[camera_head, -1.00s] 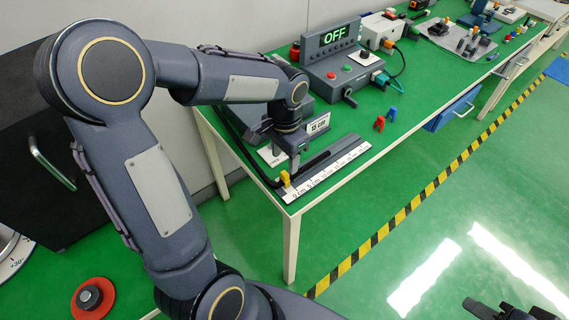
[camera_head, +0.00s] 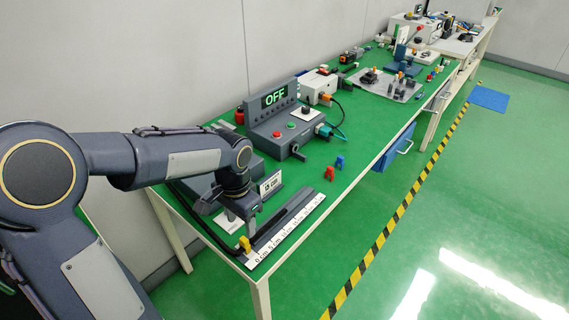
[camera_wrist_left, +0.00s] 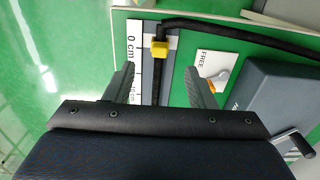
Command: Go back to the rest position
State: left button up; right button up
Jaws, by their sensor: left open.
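My left arm comes in from the left in the head view. My left gripper (camera_head: 246,222) points down over the near end of the green table (camera_head: 318,192), beside the ruler rail (camera_head: 290,227). In the left wrist view the left gripper (camera_wrist_left: 160,85) has its two fingers well apart, with nothing between them. The yellow slider (camera_head: 245,244) sits at the 0 cm end of the rail. It also shows in the left wrist view, a yellow block (camera_wrist_left: 160,48) beyond the fingertips and apart from them. My right gripper is not in view.
A grey control box (camera_head: 280,122) with an OFF display stands behind the rail. A red clip (camera_head: 329,173) and a blue clip (camera_head: 339,162) stand on the table. A black cable (camera_wrist_left: 235,32) runs near the rail. The floor (camera_head: 470,200) to the right is clear.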

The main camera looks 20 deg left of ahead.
pick_arm(q)
jog(key=s+d+r+n+t+h+p, duration=0.1)
jog(key=s+d+r+n+t, duration=0.1)
jog(key=s, duration=0.6)
jog(key=s+d+r+n+t+h, duration=0.2)
jog(key=s+r+n+t, duration=0.1)
jog(key=s, duration=0.5)
notch_tip(320, 180, up, 3)
jog(key=shift+s+f+n+h+p, duration=0.2)
jog(key=shift+n+h+p, duration=0.1)
jog(key=shift+n+p, duration=0.15)
